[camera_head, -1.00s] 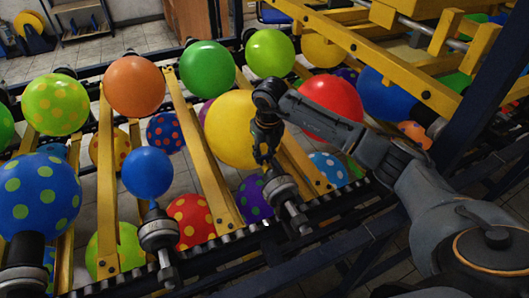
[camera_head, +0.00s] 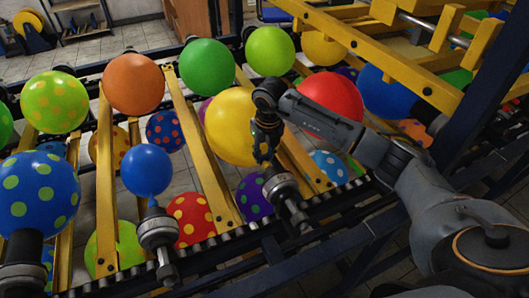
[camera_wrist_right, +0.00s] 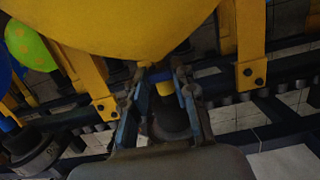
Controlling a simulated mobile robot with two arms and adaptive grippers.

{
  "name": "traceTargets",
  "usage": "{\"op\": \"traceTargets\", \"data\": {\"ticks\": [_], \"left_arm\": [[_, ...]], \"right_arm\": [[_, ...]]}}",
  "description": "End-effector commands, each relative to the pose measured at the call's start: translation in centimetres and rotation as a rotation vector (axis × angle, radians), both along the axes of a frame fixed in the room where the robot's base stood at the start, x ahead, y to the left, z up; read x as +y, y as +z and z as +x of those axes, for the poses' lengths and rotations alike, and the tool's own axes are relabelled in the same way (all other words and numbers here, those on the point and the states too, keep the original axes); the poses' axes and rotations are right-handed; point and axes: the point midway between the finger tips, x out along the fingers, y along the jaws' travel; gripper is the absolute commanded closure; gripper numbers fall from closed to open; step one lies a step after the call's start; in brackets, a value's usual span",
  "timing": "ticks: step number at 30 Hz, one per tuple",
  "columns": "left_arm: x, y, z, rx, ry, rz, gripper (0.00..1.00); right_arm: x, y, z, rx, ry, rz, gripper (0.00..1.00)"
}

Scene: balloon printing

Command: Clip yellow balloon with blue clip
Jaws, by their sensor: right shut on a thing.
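The large yellow balloon (camera_head: 228,125) sits on the balloon rack in the head view, partly hidden behind my right gripper. In the right wrist view the yellow balloon (camera_wrist_right: 130,25) fills the top, with its neck between my fingers. My right gripper (camera_head: 266,152) points down at the balloon's lower right side, just above a grey nozzle holder (camera_head: 281,183). In the wrist view my right gripper (camera_wrist_right: 160,85) is closed around the neck area. A small blue piece (camera_wrist_right: 165,88), seemingly the blue clip, shows between the fingers. It is too small to tell how it grips the neck. My left gripper is out of view.
A blue balloon (camera_head: 146,169) stands on a nozzle to the left. Orange (camera_head: 133,84), green (camera_head: 207,67) and red (camera_head: 333,98) balloons surround the yellow one. Yellow slats (camera_head: 205,150) and a dark front rail (camera_head: 340,205) lie close to my right arm.

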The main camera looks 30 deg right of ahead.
Motion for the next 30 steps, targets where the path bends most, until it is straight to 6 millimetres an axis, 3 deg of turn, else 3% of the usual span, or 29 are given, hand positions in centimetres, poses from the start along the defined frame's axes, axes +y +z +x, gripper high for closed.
{"op": "traceTargets", "data": {"ticks": [23,24,27,30], "left_arm": [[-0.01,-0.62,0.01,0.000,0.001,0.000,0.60],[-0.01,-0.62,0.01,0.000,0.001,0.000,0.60],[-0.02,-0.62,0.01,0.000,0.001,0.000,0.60],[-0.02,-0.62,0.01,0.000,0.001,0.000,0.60]], "right_arm": [[0.00,-0.69,-0.01,0.000,0.000,0.000,0.99],[0.00,-0.70,0.00,0.000,0.000,0.000,0.70],[0.00,-0.70,-0.01,0.000,0.000,0.000,0.49],[0.00,-0.70,-0.01,0.000,0.000,0.000,0.47]]}}
